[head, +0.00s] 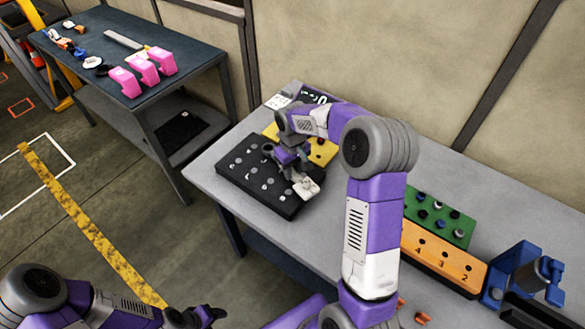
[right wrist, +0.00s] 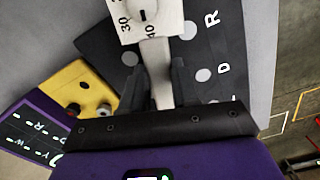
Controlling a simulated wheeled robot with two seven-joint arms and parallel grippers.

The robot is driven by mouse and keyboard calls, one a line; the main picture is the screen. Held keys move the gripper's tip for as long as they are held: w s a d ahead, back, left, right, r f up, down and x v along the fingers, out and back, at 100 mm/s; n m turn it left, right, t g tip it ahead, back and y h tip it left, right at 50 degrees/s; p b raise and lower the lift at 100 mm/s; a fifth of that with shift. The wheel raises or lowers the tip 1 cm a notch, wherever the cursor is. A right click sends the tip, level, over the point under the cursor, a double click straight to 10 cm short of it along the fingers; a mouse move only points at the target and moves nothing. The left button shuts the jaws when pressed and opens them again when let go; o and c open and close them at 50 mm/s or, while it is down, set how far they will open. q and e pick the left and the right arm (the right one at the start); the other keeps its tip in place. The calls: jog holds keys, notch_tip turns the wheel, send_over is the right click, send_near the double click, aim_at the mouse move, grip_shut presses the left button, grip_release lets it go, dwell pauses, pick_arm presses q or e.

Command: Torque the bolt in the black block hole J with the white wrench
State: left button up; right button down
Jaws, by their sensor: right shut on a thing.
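The black block (head: 236,177) lies on the grey table with several pale round bolts and holes in its top. My right gripper (head: 292,168) is over its right part, shut on the white wrench (head: 306,188). In the right wrist view the wrench's shaft (right wrist: 157,75) stands between the fingers, and its head with the marks 30 and 40 reaches past the top edge. The black block (right wrist: 225,45) there shows the letters R and D. The letter J is not readable, and whether the wrench touches a bolt cannot be told. My left gripper (head: 205,317) is low in the head view, away from the table.
A yellow block (head: 322,152) lies behind the black one, near a dark display (head: 315,97). Green (head: 452,226) and orange (head: 432,252) blocks and a blue fixture (head: 525,272) are at the right. A separate table (head: 165,95) holds pink pieces (head: 143,72). Bare tabletop lies right of the black block.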

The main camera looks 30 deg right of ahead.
aim_at(285, 184)
jog(key=shift+r, duration=0.1)
dwell(0.5)
jog(key=shift+f+b, duration=0.45)
jog(key=shift+f, duration=0.4)
jog(key=shift+a, duration=0.1)
jog(key=shift+a+f+m+b, duration=0.1)
jog(key=shift+a+m+b, duration=0.25)
jog(key=shift+a+m, duration=0.9)
